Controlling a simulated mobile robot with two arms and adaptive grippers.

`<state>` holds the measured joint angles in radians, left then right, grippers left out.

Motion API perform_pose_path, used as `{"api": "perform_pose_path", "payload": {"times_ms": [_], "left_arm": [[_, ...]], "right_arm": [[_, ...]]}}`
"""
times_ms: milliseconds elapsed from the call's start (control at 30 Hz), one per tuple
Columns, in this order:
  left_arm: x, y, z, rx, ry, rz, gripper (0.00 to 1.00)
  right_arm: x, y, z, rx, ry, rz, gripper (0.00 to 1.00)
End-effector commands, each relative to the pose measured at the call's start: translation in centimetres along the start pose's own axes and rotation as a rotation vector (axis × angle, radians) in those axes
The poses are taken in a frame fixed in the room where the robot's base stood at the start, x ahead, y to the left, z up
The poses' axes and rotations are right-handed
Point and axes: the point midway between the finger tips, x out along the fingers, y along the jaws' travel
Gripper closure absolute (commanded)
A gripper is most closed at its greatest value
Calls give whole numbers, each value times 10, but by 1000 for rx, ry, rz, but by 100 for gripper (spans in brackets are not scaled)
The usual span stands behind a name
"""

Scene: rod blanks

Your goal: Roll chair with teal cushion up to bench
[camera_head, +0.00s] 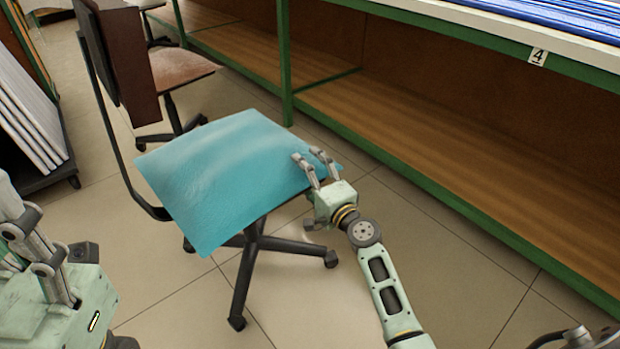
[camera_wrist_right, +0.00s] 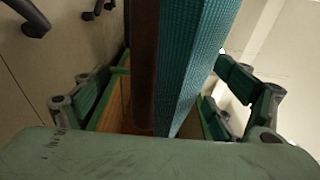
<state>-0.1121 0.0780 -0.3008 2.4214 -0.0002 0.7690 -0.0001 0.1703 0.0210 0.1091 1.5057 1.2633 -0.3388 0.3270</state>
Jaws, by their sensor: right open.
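The chair's teal cushion (camera_head: 225,170) sits on a dark wheeled base (camera_head: 252,245) in the middle of the head view, apart from the bench. Its backrest (camera_head: 128,60) is at the cushion's far left. My right gripper (camera_head: 309,158) is at the cushion's right edge, on the bench side. In the right wrist view, the teal edge (camera_wrist_right: 200,55) and a brown layer beside it stand between its spread fingers, with gaps at both sides. My left gripper (camera_head: 32,248) is at the lower left, away from the chair; its fingertips do not show clearly.
The bench (camera_head: 455,20) has a green frame, a number 4 tag (camera_head: 537,56) and a wooden lower shelf (camera_head: 420,130). Another chair with a pinkish seat (camera_head: 178,68) stands behind. White panels on a dark trolley (camera_head: 30,125) are at left. Tiled floor is clear between chair and bench.

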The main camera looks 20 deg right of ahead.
Motion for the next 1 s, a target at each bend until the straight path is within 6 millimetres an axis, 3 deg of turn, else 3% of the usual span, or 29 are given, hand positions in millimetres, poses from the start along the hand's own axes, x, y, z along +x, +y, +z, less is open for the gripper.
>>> {"api": "perform_pose_path", "payload": {"times_ms": [133, 1000], "left_arm": [[0, 0, 0, 0, 1, 0, 42], [-2, 0, 1, 0, -8, -3, 42]], "right_arm": [[0, 0, 0, 0, 0, 0, 12], [0, 0, 0, -1, 0, 1, 88]]}}
